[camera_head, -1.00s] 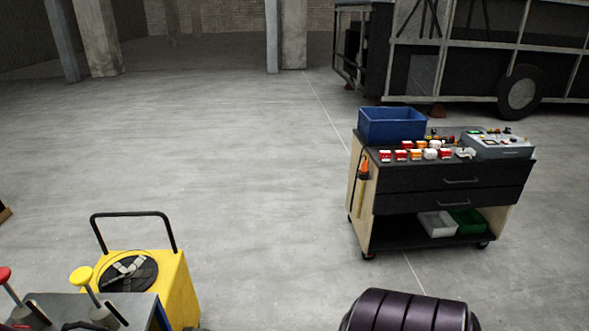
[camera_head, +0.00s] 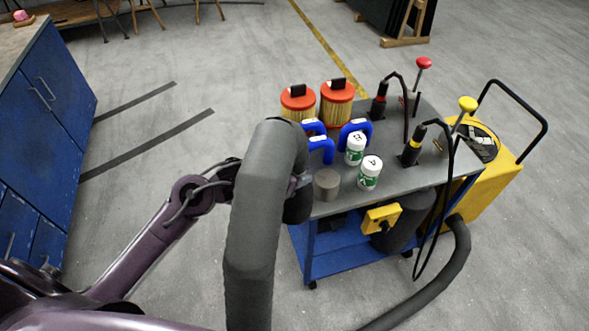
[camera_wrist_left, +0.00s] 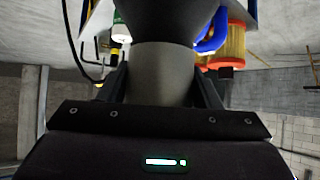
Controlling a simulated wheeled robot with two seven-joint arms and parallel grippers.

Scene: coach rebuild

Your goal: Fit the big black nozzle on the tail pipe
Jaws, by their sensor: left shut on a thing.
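My left gripper (camera_head: 298,184) is partly hidden behind a thick dark grey hose (camera_head: 252,235). The hose rises from the bottom edge, bends over at the top and ends in a black piece (camera_head: 298,207), seemingly the nozzle, above the near-left corner of the cart. In the left wrist view my gripper (camera_wrist_left: 163,78) is shut on a grey round neck (camera_wrist_left: 163,65), with the wider black nozzle (camera_wrist_left: 168,18) beyond it, cut off by the top edge. The tail pipe is not in view. My right gripper is not in view.
The blue cart (camera_head: 308,255) carries orange filters (camera_head: 336,105), blue elbows (camera_head: 355,132), white bottles (camera_head: 369,172) and a grey cylinder (camera_head: 326,184). A hose (camera_head: 440,285) runs from its lower shelf. A yellow trolley (camera_head: 490,175) stands right. Blue cabinets (camera_head: 40,130) stand left.

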